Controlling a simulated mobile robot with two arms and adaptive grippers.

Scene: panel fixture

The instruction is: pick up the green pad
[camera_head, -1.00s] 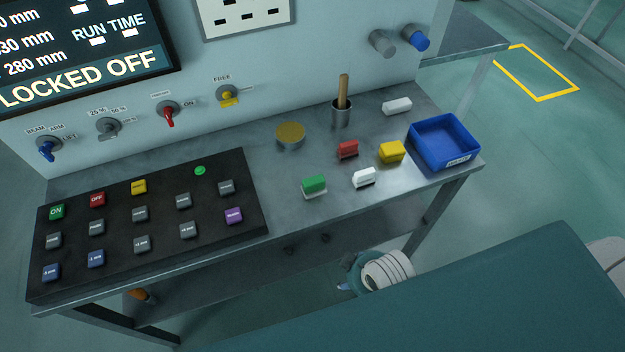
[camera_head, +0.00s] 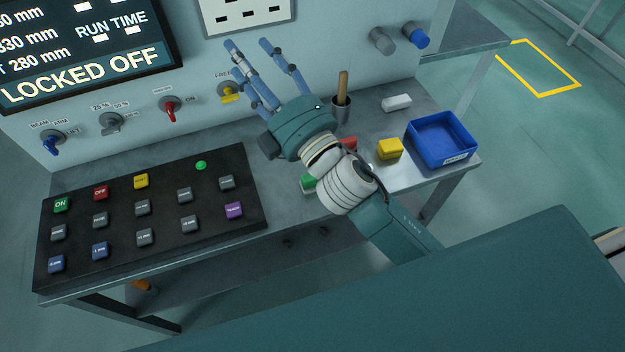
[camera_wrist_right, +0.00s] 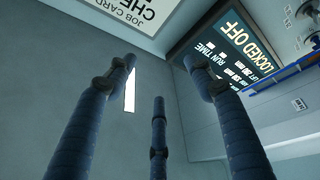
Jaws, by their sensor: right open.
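The green pad (camera_head: 308,183) lies on the grey bench right of the black button panel. In the head view it is mostly hidden behind my right wrist; only its left part shows. My right gripper (camera_head: 258,60) is open and empty, raised above the bench with its blue fingers spread toward the wall panel, beyond the pad. In the right wrist view the open fingers (camera_wrist_right: 160,90) have nothing between them, and the pad is not seen there. My left gripper is not in view.
A red block (camera_head: 347,143) is partly hidden by my arm. A yellow block (camera_head: 389,148), a blue tray (camera_head: 442,142), a white block (camera_head: 396,103) and a metal cup with a wooden handle (camera_head: 341,107) stand to the right. The button panel (camera_head: 120,205) fills the bench's left.

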